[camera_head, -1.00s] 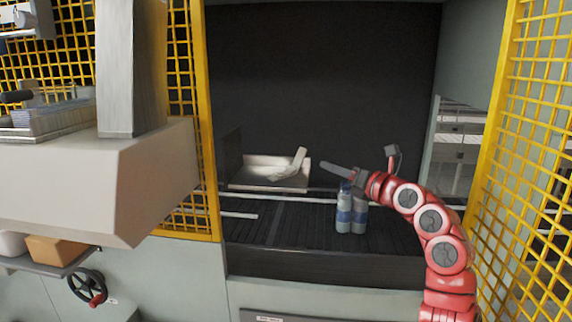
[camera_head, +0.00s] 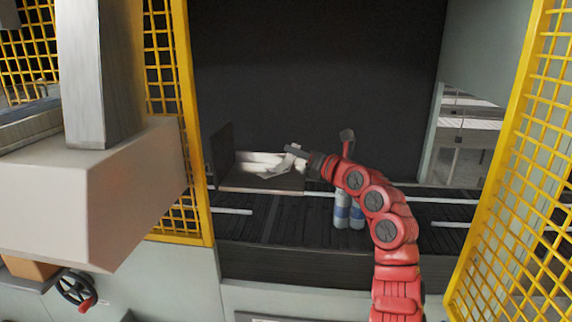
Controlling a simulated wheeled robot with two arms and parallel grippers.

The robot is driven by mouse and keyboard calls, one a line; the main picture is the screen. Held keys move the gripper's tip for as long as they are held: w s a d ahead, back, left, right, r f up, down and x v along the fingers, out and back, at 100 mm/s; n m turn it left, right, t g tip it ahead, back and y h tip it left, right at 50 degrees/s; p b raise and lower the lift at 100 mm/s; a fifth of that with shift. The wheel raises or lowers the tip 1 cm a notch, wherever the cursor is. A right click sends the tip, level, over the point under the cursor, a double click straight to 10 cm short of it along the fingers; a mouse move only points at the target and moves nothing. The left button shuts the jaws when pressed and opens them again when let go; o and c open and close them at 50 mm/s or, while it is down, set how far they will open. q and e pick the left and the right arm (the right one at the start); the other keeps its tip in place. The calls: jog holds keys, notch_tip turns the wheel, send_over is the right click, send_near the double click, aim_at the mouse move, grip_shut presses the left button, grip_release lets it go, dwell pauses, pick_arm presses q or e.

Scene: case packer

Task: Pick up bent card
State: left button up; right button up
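The bent card (camera_head: 279,166) is a pale, creased piece that lies in the open case (camera_head: 262,182) at the back of the conveyor, with one end tilted up at the case's right side. My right gripper (camera_head: 292,150) is at the card's upper right end and overlaps it in the picture. It is small and seen side-on, so I cannot tell whether the fingers are open or touch the card. My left gripper is not in view.
Two bottles (camera_head: 342,209) with blue labels stand on the dark conveyor (camera_head: 270,228), partly behind my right arm. Yellow mesh guards (camera_head: 187,110) (camera_head: 520,150) frame the opening. A large pale machine housing (camera_head: 90,190) blocks the left. The conveyor's right part is clear.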

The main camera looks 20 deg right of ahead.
jog(key=shift+s+a, duration=0.15)
jog(key=shift+a, duration=0.05)
jog(key=shift+s+a+r, duration=0.1)
jog(key=shift+s, duration=0.05)
grip_shut()
